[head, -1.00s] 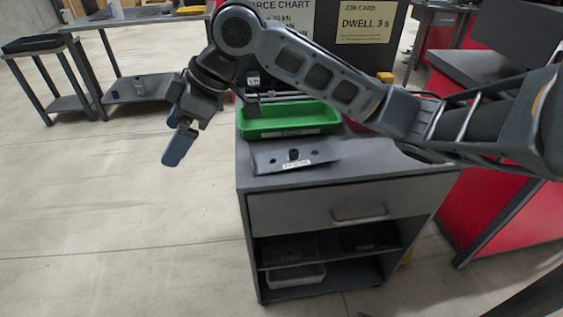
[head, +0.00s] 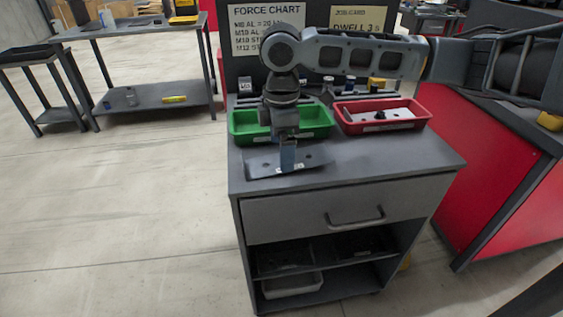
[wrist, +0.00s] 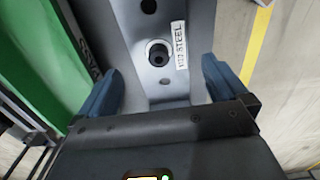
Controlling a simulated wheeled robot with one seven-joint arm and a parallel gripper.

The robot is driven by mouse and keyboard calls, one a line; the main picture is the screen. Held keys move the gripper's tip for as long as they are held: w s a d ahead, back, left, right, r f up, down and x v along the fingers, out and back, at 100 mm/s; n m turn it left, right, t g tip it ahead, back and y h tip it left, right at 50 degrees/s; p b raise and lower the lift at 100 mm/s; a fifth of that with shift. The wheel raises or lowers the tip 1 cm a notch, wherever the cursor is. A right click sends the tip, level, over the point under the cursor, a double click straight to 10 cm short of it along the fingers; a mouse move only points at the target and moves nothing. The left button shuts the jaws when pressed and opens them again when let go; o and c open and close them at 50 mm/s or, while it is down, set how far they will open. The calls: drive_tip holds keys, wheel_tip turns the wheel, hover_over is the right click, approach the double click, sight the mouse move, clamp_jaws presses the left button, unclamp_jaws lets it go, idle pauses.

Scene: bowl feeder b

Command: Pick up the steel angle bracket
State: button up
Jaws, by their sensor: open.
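The steel angle bracket (head: 262,165) is a grey metal plate lying on the cabinet top, in front of the green tray. In the wrist view the bracket (wrist: 128,35) shows holes, a round fastener or bushing in its middle and a white label ending in "STEEL". My gripper (head: 288,160) points down over the bracket and hides part of it in the head view. In the wrist view my gripper (wrist: 163,88) is open, with one blue finger on each side of the bracket. Whether the fingers touch it cannot be told.
The green tray (head: 318,130) sits close behind the bracket. A red tray (head: 425,119) to its right holds a light plate with a dark part. The cabinet top (head: 400,160) is clear at the front right. Signs stand behind.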

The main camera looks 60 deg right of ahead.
drive_tip(key=shift+f, duration=1.3)
drive_tip(key=shift+c, duration=0.4)
drive_tip(key=c, duration=1.3)
drive_tip(key=shift+r, duration=0.15)
drive_tip(key=shift+r, duration=2.05)
drive_tip(key=s+d+r, duration=0.1)
drive_tip(key=d+r, duration=0.1)
drive_tip(key=d, duration=0.1)
drive_tip(key=s+d+r, duration=0.2)
drive_tip(key=d, duration=0.2)
drive_tip(key=s+d+r, duration=0.1)
drive_tip(key=d+r, duration=0.1)
drive_tip(key=d, duration=0.1)
drive_tip(key=shift+s+d+r, duration=0.15)
drive_tip(key=shift+d+r, duration=0.2)
drive_tip(key=shift+d, duration=0.05)
